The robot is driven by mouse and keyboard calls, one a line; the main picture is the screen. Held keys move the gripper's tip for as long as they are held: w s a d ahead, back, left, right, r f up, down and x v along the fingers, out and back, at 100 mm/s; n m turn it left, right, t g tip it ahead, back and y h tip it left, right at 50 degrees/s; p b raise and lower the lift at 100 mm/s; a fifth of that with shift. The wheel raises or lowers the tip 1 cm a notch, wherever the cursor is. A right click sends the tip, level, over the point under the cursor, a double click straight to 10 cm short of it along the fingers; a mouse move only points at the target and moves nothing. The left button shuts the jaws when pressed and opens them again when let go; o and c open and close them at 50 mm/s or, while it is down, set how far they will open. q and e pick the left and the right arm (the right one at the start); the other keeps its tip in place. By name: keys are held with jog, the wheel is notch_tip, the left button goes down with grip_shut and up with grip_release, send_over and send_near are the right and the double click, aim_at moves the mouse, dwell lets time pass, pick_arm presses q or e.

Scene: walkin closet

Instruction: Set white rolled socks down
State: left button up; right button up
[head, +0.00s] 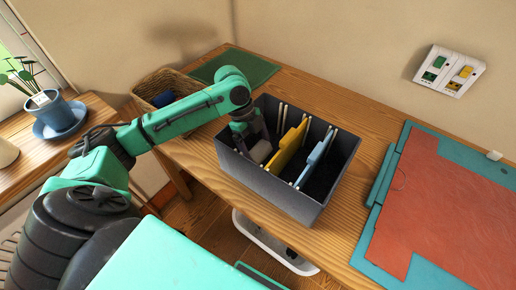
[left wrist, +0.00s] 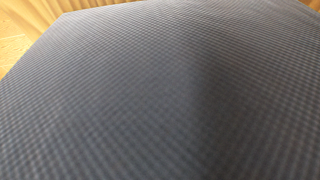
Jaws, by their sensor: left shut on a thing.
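A dark grey box (head: 258,184) stands on the wooden table, split by a yellow divider (head: 287,148) and a light blue divider (head: 314,160). My left gripper (head: 251,141) reaches down into its left compartment, left of the yellow divider. It is shut on a pale grey-white bundle (head: 261,152), which looks like the white rolled socks. The gripper partly hides the bundle, and I cannot tell whether it touches the box floor. In the left wrist view, a grey woven surface (left wrist: 160,100), seemingly the box wall, fills nearly everything; fingers and socks do not show there. My right gripper is out of view.
A wicker basket (head: 151,84) with something blue inside and a green mat (head: 247,66) lie behind the box. A teal and red board (head: 436,205) lies to the right. A potted plant (head: 57,114) stands on the left surface. Bare table separates box and board.

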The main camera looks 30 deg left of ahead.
pick_arm(q)
jog(key=o, duration=1)
jog(key=shift+c, duration=0.2)
jog(key=v, duration=1.2)
jog(key=shift+r, duration=0.15)
